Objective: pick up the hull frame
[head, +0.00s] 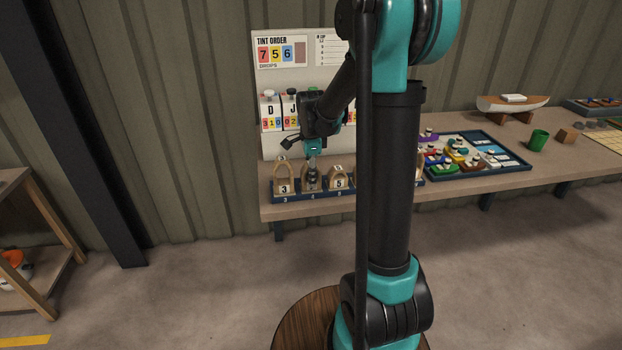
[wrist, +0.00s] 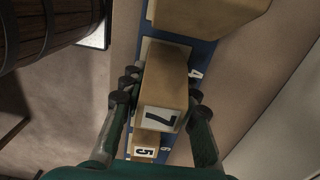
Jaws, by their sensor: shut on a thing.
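My gripper (head: 312,176) is at the blue rack (head: 299,199) on the bench, at the frame second from the left. In the wrist view my gripper (wrist: 157,92) is shut on a wooden hull frame (wrist: 165,82) marked 7, with a finger on each side. In the head view the fingers largely cover this frame. Rack label 4 is beside it in the wrist view. I cannot tell whether the frame is clear of its slot. The arched frame marked 3 (head: 284,187) stands to its left and the frame marked 5 (head: 339,183) to its right.
My upright arm hides the rack's right part. A tint order board (head: 283,80) stands behind the rack.

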